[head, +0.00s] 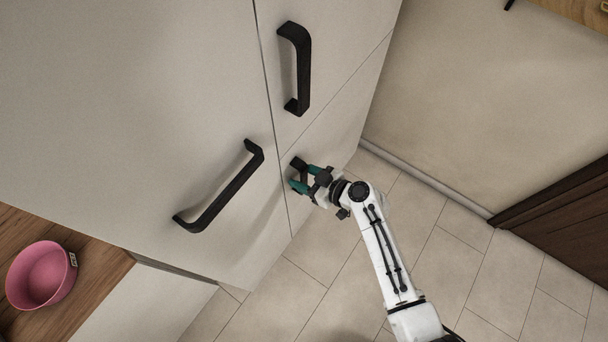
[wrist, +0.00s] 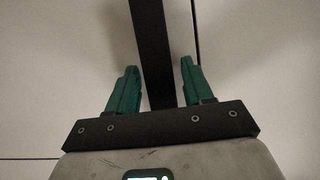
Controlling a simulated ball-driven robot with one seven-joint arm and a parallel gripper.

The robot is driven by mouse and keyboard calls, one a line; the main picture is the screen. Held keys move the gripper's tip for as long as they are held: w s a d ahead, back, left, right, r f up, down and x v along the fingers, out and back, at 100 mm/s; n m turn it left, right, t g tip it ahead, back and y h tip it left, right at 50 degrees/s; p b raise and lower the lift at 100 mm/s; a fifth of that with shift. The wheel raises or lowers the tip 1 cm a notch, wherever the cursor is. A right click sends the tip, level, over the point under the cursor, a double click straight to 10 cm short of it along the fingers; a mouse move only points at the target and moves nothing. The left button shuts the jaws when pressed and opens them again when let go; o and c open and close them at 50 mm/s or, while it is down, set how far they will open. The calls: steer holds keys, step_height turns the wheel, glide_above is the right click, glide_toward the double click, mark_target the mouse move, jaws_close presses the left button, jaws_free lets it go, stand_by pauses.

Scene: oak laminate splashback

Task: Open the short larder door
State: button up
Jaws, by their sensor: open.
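The pale larder front has a lower right door (head: 335,145), shorter than the large left door (head: 130,110). A dark handle (head: 298,162) on the lower right door is mostly hidden behind my gripper (head: 304,178). In the wrist view the black handle bar (wrist: 151,45) runs between the two green fingers of my gripper (wrist: 158,78). The fingers are open, one on each side of the bar, with a visible gap on both sides. The door looks shut, flush with its neighbours. How deep the fingers reach around the bar is hard to tell.
An upper right door has its own black handle (head: 303,70), and the left door has a long slanted handle (head: 225,188). A pink bowl (head: 41,275) stands on a wooden counter (head: 95,262) at lower left. Tiled floor (head: 470,250) is clear; a dark wooden piece (head: 560,220) stands at right.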

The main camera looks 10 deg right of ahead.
jaws_close()
stand_by(0.5)
